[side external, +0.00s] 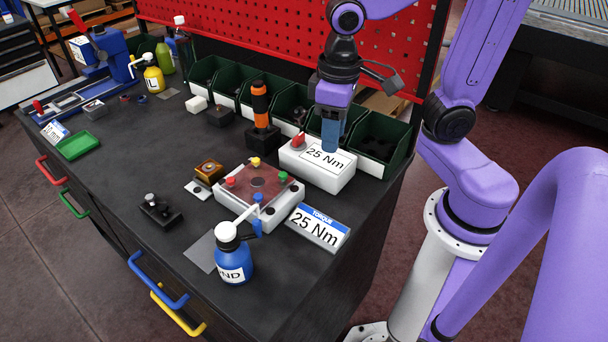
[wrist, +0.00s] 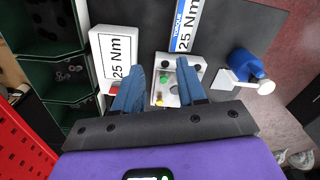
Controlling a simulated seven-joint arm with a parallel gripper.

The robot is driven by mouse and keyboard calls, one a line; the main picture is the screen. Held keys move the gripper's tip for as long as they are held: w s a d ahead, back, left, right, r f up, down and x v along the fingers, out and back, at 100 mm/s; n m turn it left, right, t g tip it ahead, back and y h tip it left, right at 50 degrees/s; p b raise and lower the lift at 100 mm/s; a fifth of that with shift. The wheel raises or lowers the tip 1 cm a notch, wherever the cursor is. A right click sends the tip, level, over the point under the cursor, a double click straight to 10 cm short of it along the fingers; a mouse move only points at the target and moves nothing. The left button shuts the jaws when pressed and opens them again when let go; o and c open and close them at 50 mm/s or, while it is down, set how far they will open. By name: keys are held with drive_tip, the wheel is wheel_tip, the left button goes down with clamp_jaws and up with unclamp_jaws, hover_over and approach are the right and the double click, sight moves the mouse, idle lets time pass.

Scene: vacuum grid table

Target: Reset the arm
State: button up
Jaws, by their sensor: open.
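My gripper (side external: 332,130) hangs from the purple arm above the white 25 Nm box (side external: 317,166), near the row of green bins. In the wrist view its two blue fingers (wrist: 157,84) are spread apart with nothing between them that I can see held. The white fixture (wrist: 187,68) with coloured knobs shows beyond the fingers; in the side view the fixture (side external: 262,192) stands left of the gripper. The 25 Nm box also shows in the wrist view (wrist: 111,50), left of the fingers. Whether the fingertips touch the box is unclear.
Green bins (side external: 378,145) line the back, before a red pegboard (side external: 270,40). A torque sign (side external: 318,228) and a blue bottle (side external: 234,262) stand near the front. An orange-handled tool (side external: 261,115) stands upright left of the box. The table's left middle has free room.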

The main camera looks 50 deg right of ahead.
drive_tip(key=s+d+f+n, duration=0.1)
drive_tip(key=s+f+n, duration=0.1)
drive_tip(key=s+n, duration=0.7)
drive_tip(key=shift+s+d+f, duration=0.15)
drive_tip(key=shift+s+f, duration=0.25)
drive_tip(key=shift+s, duration=0.25)
